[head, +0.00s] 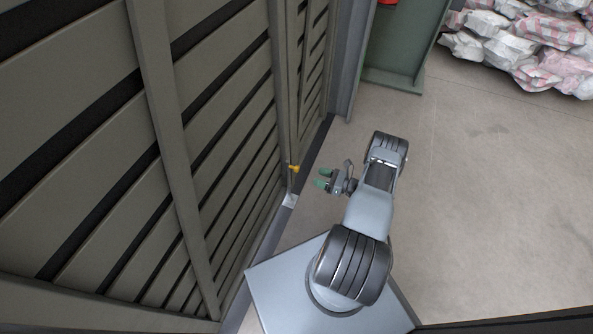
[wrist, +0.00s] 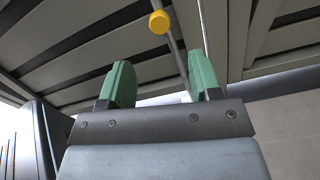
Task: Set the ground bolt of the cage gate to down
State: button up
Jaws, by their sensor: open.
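The cage gate (head: 215,140) is a grey-green slatted panel on the left of the head view. Its ground bolt has a yellow knob (head: 293,169) low at the gate's edge, above a small pale plate (head: 290,200) near the floor. In the wrist view the yellow knob (wrist: 159,22) sits at the top, beside a grey rod (wrist: 176,52). My gripper (head: 321,179) has green fingers and is just right of the knob, apart from it. In the wrist view my gripper (wrist: 160,82) is open and empty, with the rod beyond the gap. The rod's lower end is not clear.
A dark sill (head: 311,160) runs along the gate's foot. A green steel post (head: 402,50) stands at the top centre, and wrapped white and pink bundles (head: 520,40) lie at the top right. The concrete floor (head: 480,200) right of my arm is clear.

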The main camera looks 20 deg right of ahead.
aim_at(296, 169)
jog(key=b+x, duration=0.1)
jog(key=x, duration=0.9)
jog(key=shift+w+a+b, duration=0.25)
jog(key=shift+a+b, duration=0.05)
jog(key=shift+b, duration=0.1)
grip_shut()
